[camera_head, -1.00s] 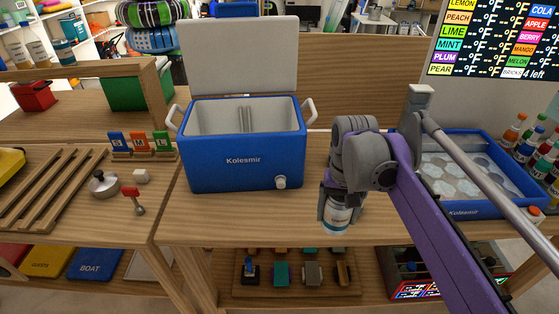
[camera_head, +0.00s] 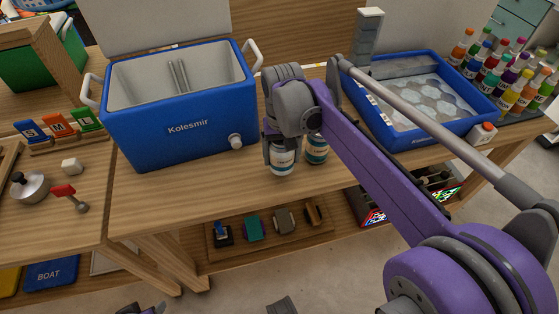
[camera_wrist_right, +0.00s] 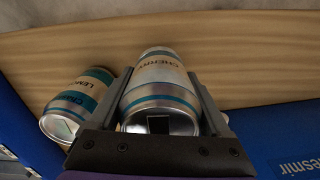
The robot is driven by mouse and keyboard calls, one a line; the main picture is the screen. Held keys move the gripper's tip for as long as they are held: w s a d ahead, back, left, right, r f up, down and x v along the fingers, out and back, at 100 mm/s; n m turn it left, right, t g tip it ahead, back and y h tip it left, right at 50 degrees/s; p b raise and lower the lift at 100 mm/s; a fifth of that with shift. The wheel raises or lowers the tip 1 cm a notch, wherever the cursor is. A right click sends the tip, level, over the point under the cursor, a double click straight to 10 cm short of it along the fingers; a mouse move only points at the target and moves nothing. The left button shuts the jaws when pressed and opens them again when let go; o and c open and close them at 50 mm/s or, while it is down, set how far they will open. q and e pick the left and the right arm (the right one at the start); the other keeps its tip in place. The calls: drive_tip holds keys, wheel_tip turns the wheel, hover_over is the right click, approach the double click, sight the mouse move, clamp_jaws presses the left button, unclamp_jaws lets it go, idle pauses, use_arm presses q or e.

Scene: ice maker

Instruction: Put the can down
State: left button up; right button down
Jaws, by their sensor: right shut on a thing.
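My right gripper (camera_head: 281,153) points down over the table front, between the blue cooler and the blue tray. It is shut on a white and teal can (camera_head: 282,163), which stands upright between the fingers. In the right wrist view the held can (camera_wrist_right: 161,88) lies between both fingers. I cannot tell whether its base touches the wood. A second can (camera_head: 317,149), with a teal and cream label, stands just right of it; it also shows in the right wrist view (camera_wrist_right: 78,104), close beside the left finger. My left gripper is not clearly in view.
The open blue cooler (camera_head: 180,120) stands to the left. A blue tray (camera_head: 424,133) with pale hexagonal shapes stands to the right, near several colourful bottles (camera_head: 497,75). The table's front edge is close to the cans.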

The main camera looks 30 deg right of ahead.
sight(282, 164)
drive_tip(key=shift+f, duration=1.6)
drive_tip(key=shift+b, duration=0.3)
drive_tip(key=shift+f, duration=0.15)
unclamp_jaws()
wheel_tip(282, 164, up, 12)
drive_tip(key=shift+r+p, duration=0.1)
drive_tip(key=shift+p, duration=1)
drive_tip(key=shift+s+a+f, duration=0.2)
drive_tip(key=shift+s, duration=0.15)
drive_tip(key=s+a+f+n+t, duration=0.2)
drive_tip(key=s+a+f, duration=0.1)
drive_tip(key=s+f, duration=0.5)
drive_tip(key=s+a+f+n+t, duration=0.2)
drive_tip(key=s+a+f+t, duration=0.1)
drive_tip(key=s+f, duration=0.5)
drive_tip(key=shift+a+f+n, duration=0.15)
drive_tip(key=shift+f+n, duration=0.15)
drive_tip(key=shift+f, duration=0.05)
